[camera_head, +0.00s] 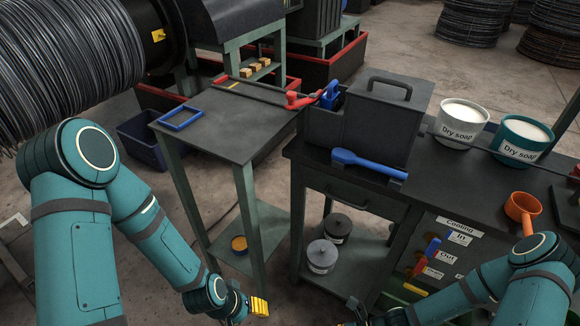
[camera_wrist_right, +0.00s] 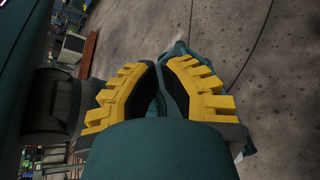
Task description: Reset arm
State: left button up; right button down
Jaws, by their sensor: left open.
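My left gripper (camera_head: 259,306) hangs at the bottom middle of the head view, its yellow fingers open. Nothing shows between them. It is below and in front of the workbenches, touching none of them in this view. My right arm comes in at the lower right of the head view, its end cut off by the bottom edge. In the right wrist view, the yellow fingers of my right gripper (camera_wrist_right: 161,75) lean toward each other above the concrete floor. Whether they meet is unclear, and no held object can be made out.
A small table (camera_head: 222,117) bears a blue frame (camera_head: 182,109). The dark bench (camera_head: 425,188) carries a lidded box (camera_head: 378,122), a blue-handled tool (camera_head: 368,163), two Dry soap pots (camera_head: 462,112) (camera_head: 522,128) and an orange cup (camera_head: 521,206). A wire coil (camera_head: 70,75) fills the upper left.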

jog(key=w+r+n+t+h, duration=0.1)
jog(key=w+r+n+h, duration=0.2)
jog(key=n, duration=0.9)
jog(key=w+d+r+n+t+h, duration=0.1)
jog(key=w+r+n+h, duration=0.1)
jog(key=n+h, duration=0.4)
jog(key=r+n, duration=0.1)
jog(key=n, duration=0.4)
jog(key=shift+w+n+t+h, duration=0.3)
jog(key=shift+w+n+t, duration=0.1)
